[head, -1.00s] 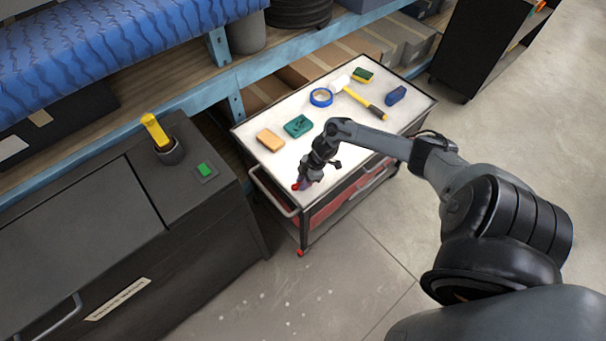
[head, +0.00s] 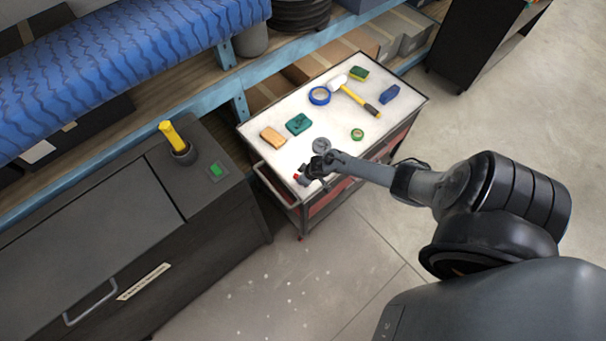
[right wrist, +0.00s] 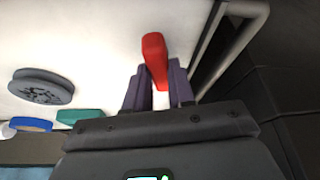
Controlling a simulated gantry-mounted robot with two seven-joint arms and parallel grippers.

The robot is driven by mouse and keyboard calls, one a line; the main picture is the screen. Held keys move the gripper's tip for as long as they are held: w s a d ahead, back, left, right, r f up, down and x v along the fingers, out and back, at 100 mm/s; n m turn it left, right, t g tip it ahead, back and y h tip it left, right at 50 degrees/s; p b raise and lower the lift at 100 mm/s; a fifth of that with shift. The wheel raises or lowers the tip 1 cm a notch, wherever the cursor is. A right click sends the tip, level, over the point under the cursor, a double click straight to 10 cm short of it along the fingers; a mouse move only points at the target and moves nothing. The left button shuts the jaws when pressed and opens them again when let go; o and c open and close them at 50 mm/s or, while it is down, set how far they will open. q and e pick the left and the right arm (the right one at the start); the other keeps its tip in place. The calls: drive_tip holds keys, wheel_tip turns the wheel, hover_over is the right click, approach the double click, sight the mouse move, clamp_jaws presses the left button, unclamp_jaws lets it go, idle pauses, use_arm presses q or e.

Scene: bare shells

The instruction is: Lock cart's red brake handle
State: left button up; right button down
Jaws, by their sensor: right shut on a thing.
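The cart (head: 345,172) has a white top and stands in the middle of the head view. Its red brake handle (right wrist: 156,58) shows clearly in the right wrist view, upright between two purple-grey fingers. In the head view only a small bit of the red handle (head: 296,177) shows at the cart's near left corner. My right gripper (right wrist: 158,92) is shut on the red handle; in the head view the gripper (head: 302,180) is low at that corner and partly hides it. My left gripper is not in view.
On the cart top lie a grey disc (head: 321,144), a green tape roll (head: 357,134), blue tape (head: 319,95), a hammer (head: 355,96), and several sponges and blocks. A dark cabinet (head: 100,235) stands left of the cart, shelving behind. The floor in front is clear.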

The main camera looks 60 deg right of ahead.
drive_tip(key=shift+w+a+r+m+h+p, duration=0.1)
drive_tip(key=shift+m+h+p, duration=0.2)
drive_tip(key=shift+m, duration=0.35)
drive_tip(key=shift+a+m+h+p, duration=0.1)
drive_tip(key=shift+m+h+p, duration=0.1)
drive_tip(key=shift+m+p, duration=0.35)
drive_tip(key=shift+d, duration=0.1)
drive_tip(key=shift+m, duration=0.3)
drive_tip(key=c, duration=1)
unclamp_jaws()
drive_tip(key=shift+o, duration=0.2)
